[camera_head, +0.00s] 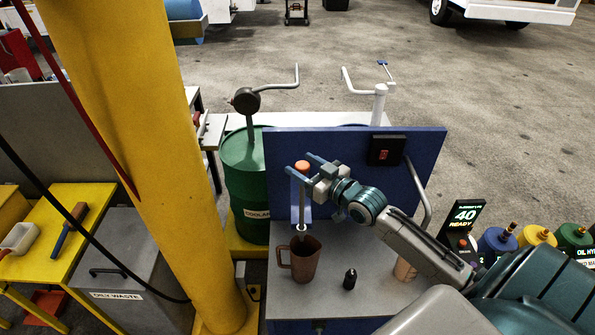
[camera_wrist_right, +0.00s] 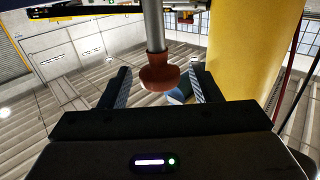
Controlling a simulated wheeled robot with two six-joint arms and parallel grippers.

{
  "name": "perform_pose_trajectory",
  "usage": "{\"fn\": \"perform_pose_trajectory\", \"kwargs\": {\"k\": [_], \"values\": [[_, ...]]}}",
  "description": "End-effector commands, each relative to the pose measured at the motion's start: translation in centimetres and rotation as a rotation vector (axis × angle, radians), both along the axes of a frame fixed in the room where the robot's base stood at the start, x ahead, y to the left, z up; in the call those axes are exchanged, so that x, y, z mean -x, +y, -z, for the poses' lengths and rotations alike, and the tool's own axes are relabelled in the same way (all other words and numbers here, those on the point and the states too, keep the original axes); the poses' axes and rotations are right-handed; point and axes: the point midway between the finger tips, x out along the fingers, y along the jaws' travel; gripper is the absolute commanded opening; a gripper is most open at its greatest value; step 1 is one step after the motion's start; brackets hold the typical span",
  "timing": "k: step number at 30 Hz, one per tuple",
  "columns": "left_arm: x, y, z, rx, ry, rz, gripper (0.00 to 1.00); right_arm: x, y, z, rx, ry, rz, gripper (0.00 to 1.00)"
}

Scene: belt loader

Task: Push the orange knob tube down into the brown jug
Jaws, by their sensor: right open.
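The orange knob (camera_head: 302,166) tops an upright grey tube (camera_head: 302,205) against the blue panel. The tube's lower end comes down at the mouth of the brown jug (camera_head: 306,264), which stands upright on the grey bench top with its handle to the left. My right gripper (camera_head: 299,162) is open at the knob's height. In the right wrist view the knob (camera_wrist_right: 160,76) shows between the two spread fingers, with a gap on each side, and the tube (camera_wrist_right: 154,25) runs up out of the picture. My left gripper is not in view.
The blue panel (camera_head: 400,190) with a red switch (camera_head: 384,155) rises behind. A green drum (camera_head: 243,170) and a yellow post (camera_head: 150,150) stand left. Several coloured bottles are at the right.

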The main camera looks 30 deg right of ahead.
Motion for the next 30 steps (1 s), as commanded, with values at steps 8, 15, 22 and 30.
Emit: {"fn": "perform_pose_trajectory", "kwargs": {"k": [8,15,22,30], "values": [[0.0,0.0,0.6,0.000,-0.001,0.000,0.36,-2.3,0.5,0.0,-0.001,0.000,0.002,0.57],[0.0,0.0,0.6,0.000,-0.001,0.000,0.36,-2.5,0.6,0.0,0.000,0.001,0.001,0.57],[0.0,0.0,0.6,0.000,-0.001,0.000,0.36,-2.4,0.6,0.0,0.000,0.001,0.001,0.32],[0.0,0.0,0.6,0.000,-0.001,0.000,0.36,-2.4,0.6,0.1,0.000,0.001,0.001,0.00]]}}
